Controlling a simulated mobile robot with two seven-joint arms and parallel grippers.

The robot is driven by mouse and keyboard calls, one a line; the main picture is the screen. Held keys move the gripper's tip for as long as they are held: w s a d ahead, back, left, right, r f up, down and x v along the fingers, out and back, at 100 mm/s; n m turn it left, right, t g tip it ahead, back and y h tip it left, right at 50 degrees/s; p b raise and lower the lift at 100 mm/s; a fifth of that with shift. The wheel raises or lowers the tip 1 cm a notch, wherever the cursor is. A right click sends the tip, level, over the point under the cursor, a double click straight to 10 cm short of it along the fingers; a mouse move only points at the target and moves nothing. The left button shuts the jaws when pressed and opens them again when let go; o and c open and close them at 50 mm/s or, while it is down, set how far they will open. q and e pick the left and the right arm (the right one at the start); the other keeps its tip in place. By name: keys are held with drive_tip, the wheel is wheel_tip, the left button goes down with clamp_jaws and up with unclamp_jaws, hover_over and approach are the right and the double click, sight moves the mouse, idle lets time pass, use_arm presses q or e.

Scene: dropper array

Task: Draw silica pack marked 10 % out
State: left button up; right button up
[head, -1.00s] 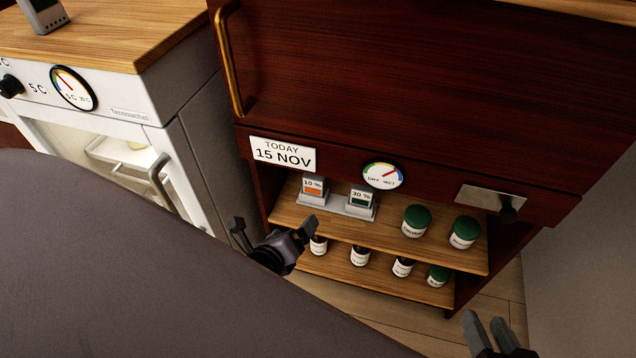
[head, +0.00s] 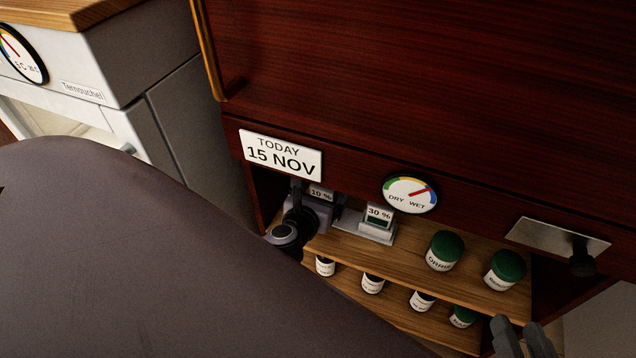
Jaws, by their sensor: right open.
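The silica pack marked 10 % (head: 320,193) stands at the left of the upper shelf, mostly hidden; its white label shows. My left gripper (head: 315,208) is in front of it, with a dark finger at the pack's left side. The other finger is hard to make out, so I cannot tell whether it touches or grips the pack. A second pack marked 30 % (head: 379,219) stands to the right on a grey tray (head: 376,237). My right gripper (head: 521,338) is open and empty at the bottom right edge, away from the packs.
Green-lidded jars (head: 445,251) stand right on the upper shelf (head: 410,254), with several small bottles (head: 373,283) below. The dark red cabinet front (head: 400,90) hangs above, with a TODAY 15 NOV sign (head: 281,155) and a DRY/WET dial (head: 410,194). A white appliance (head: 120,70) stands left.

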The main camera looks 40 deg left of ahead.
use_arm(q)
drive_tip(key=shift+x, duration=0.9)
drive_tip(key=c, duration=1.2)
drive_tip(key=shift+r+p, duration=0.6)
drive_tip(key=shift+p, duration=0.05)
